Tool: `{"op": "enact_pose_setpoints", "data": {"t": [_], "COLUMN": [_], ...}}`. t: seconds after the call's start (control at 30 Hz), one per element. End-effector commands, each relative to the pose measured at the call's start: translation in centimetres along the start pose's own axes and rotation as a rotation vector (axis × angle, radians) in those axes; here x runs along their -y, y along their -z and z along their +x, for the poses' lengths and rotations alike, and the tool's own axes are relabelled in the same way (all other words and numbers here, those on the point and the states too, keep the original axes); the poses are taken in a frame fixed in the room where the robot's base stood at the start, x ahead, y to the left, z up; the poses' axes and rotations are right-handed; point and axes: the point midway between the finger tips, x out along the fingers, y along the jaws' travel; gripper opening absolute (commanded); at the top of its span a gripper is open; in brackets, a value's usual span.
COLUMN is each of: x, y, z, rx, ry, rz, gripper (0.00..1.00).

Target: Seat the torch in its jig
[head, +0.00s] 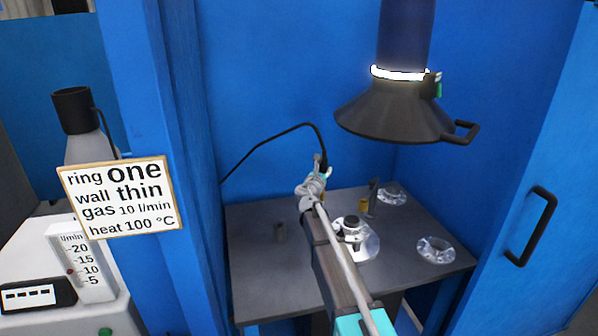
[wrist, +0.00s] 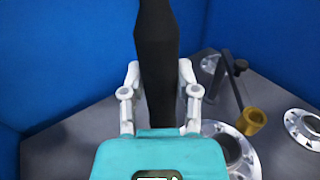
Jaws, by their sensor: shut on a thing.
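My gripper (head: 316,188) is over the back middle of the grey table, its fingers closed around a black torch body (wrist: 156,65) in the wrist view. The torch (head: 321,163) shows only in part in the head view, with a black cable rising from it and curving left. A brass cup (head: 363,207) stands by a dark post (head: 373,190) to the right of my gripper. The cup (wrist: 251,121) and post (wrist: 235,75) also show right of the torch in the wrist view, apart from it. I cannot tell which fixture is the jig.
A flanged shell (head: 368,247) sits mid-table, partly behind my arm. Loose flanged rings lie at the right (head: 435,250) and back right (head: 392,196). A dark extraction hood (head: 395,112) hangs above. Blue walls enclose the table.

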Motion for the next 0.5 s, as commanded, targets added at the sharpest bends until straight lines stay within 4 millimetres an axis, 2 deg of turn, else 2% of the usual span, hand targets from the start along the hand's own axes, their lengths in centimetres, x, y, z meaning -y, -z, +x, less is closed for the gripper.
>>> {"op": "enact_pose_setpoints", "data": {"t": [0.03, 0.3, 0.5], "x": [1.9, 10.0, 13.8], "y": [-1.4, -4.4, -5.7], "z": [0.5, 2.2, 2.9], "rx": [0.001, 0.001, 0.002], "ry": [0.026, 0.141, 0.195], "rz": [-0.001, -0.001, -0.001], "gripper": [0.00, 0.00, 0.00]}}
